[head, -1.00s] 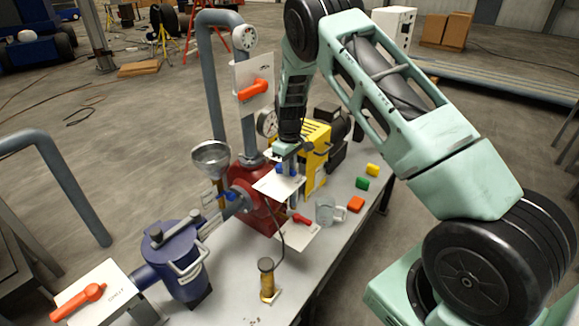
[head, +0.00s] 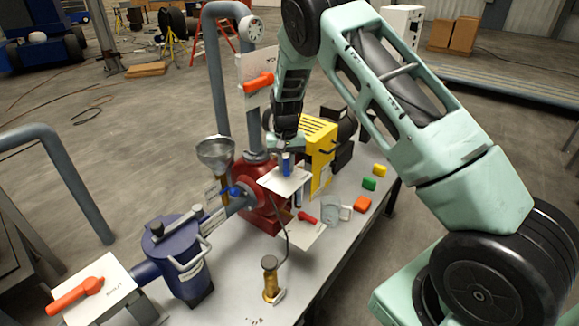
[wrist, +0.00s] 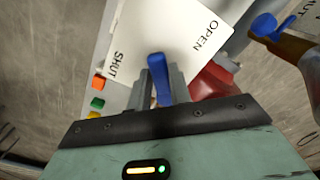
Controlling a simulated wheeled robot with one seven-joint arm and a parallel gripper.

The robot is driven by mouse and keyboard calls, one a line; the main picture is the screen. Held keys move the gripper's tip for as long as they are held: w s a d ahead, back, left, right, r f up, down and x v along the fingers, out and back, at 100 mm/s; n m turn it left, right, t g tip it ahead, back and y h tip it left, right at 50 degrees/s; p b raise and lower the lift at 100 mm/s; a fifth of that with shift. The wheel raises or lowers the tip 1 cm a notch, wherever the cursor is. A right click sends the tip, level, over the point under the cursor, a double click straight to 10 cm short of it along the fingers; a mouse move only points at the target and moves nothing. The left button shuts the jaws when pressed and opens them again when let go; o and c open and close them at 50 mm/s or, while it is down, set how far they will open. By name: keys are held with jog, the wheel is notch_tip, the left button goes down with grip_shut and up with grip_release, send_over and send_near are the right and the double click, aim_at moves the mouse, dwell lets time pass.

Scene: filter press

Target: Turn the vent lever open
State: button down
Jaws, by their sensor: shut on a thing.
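The blue lever (head: 286,165) stands on a white plate (head: 296,184) in front of the red machine body (head: 262,208). In the wrist view the blue lever (wrist: 159,80) is between the two grey fingers of my gripper (wrist: 161,85), which is shut on it. The white plate (wrist: 180,35) there reads SHUT at the left and OPEN at the upper right. The lever lies between the two words. In the head view my gripper (head: 286,152) comes down from above onto the lever, and its fingers partly hide it. The lever's pivot is hidden.
A second blue lever (head: 229,191) is beside the funnel (head: 215,153). A red-handled lever (head: 308,218), a clear mug (head: 332,209) and coloured blocks (head: 369,184) are nearby on the bench. An orange lever (head: 258,82) is on the upright pipe behind. The bench front (head: 235,282) has bare room.

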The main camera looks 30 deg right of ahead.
jog(key=shift+w+a+m+b, duration=0.1)
jog(key=shift+w+a+m, duration=0.25)
jog(key=shift+m, duration=1.05)
jog(key=shift+w+a+m+b, duration=0.15)
jog(key=shift+w+a+m, duration=0.2)
jog(key=shift+m, duration=1.05)
jog(key=shift+w+a+m+b, duration=0.1)
jog(key=shift+w+a+m, duration=0.25)
jog(key=shift+m, duration=1.05)
jog(key=shift+w+d+r, duration=0.1)
jog(key=c, duration=1.3)
grip_release()
notch_tip(320, 180, up, 17)
jog(key=b, duration=0.4)
jog(key=shift+r, duration=0.2)
